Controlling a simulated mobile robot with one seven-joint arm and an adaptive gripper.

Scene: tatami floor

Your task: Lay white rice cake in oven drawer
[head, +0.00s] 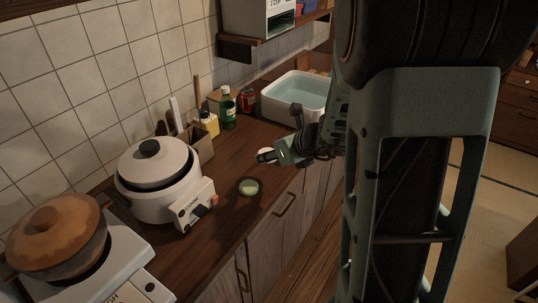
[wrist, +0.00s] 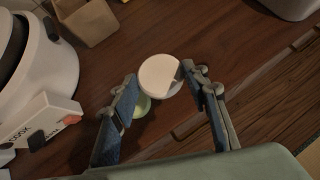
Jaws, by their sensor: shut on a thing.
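A round white rice cake (wrist: 160,75) is between the fingertips of my gripper (wrist: 157,82) in the wrist view. My gripper is shut on it and holds it above the wooden counter. In the head view my gripper (head: 268,155) is over the counter in front of the sink, and the rice cake (head: 264,150) shows only as a pale edge, mostly hidden by the fingers. I cannot make out an oven drawer in either view.
A brown pot (head: 62,232), utensil box (head: 197,146), green bottle (head: 228,108) and water-filled sink (head: 294,97) line the counter.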

